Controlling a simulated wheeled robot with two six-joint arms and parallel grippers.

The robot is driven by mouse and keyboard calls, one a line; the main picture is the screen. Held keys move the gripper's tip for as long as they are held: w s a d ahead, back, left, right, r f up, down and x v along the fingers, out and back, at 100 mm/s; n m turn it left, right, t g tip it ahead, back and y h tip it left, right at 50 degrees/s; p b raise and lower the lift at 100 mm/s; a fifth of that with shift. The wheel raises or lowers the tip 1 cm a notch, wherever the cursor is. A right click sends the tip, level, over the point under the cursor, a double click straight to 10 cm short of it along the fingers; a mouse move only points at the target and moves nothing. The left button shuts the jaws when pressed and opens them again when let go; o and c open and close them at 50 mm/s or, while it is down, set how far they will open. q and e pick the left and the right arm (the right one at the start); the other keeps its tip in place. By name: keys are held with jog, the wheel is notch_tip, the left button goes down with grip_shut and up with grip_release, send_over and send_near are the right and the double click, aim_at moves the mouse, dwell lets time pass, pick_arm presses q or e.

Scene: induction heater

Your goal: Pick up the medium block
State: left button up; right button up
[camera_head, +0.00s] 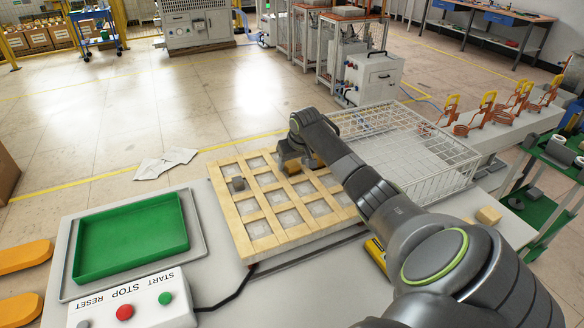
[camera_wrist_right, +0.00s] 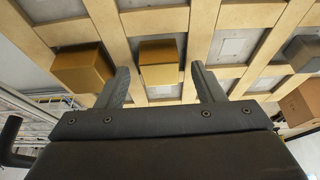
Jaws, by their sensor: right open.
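My right gripper (camera_head: 291,158) is over the wooden grid rack (camera_head: 262,228). In the right wrist view the gripper (camera_wrist_right: 163,84) is open, with a gold block (camera_wrist_right: 158,62) showing between its two fingers and not held. A second, larger-looking gold block (camera_wrist_right: 80,66) is to the left of the fingers. A grey block (camera_wrist_right: 304,52) is at the right; in the head view this grey block (camera_head: 238,184) sits in the left part of the rack. The gripper partly hides the gold blocks in the head view. I cannot tell for sure which block is the medium one. My left gripper is not in view.
A white wire basket (camera_head: 420,150) stands right of the rack. A green tray (camera_head: 130,238) and a START/STOP/RESET button box (camera_head: 130,308) are at the left. A tan block (camera_head: 488,215) lies at the right. Orange coils (camera_head: 485,110) stand behind it.

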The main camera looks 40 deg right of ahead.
jog(key=shift+w+f, duration=0.15)
jog(key=shift+f, duration=0.1)
grip_shut()
dwell(0.3)
